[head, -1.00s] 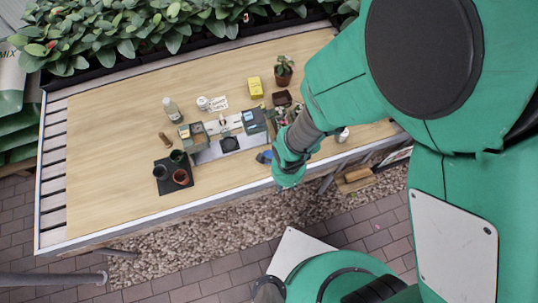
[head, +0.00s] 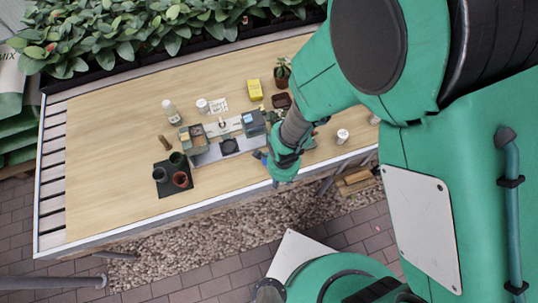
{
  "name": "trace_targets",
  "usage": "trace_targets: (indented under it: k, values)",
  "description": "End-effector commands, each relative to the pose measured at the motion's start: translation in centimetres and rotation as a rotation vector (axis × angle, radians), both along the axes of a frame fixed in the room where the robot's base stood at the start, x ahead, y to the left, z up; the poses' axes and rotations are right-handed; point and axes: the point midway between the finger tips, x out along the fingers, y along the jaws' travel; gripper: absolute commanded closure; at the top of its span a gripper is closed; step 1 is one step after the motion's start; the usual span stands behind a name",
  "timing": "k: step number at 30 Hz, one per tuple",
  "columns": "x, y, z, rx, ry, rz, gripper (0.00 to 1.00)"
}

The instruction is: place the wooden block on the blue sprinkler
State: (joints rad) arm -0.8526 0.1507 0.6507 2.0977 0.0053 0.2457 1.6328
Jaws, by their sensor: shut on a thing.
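My gripper (head: 268,162) is at the front edge of the table, at the end of my arm. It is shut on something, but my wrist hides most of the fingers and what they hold.
A black tray (head: 163,188) with several pots lies front left. Grey boxes (head: 253,122) stand mid-table. A bottle (head: 171,112), yellow box (head: 254,89), potted plant (head: 282,70) and white cup (head: 342,136) stand around. The table's left part (head: 110,150) is clear.

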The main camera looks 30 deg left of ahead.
Motion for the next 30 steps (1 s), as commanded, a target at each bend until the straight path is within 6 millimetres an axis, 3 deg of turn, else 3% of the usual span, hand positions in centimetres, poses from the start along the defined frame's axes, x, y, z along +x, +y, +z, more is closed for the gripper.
trace_targets:
  k: [15, 21, 30]
  values:
    - [7.2, 7.4, -1.0, 0.001, -0.001, 0.0, 0.89]
    - [8.6, 9.0, -1.2, 0.0, 0.0, 0.0, 0.89]
    - [8.9, 9.2, -1.2, 0.0, 0.0, 0.0, 0.89]
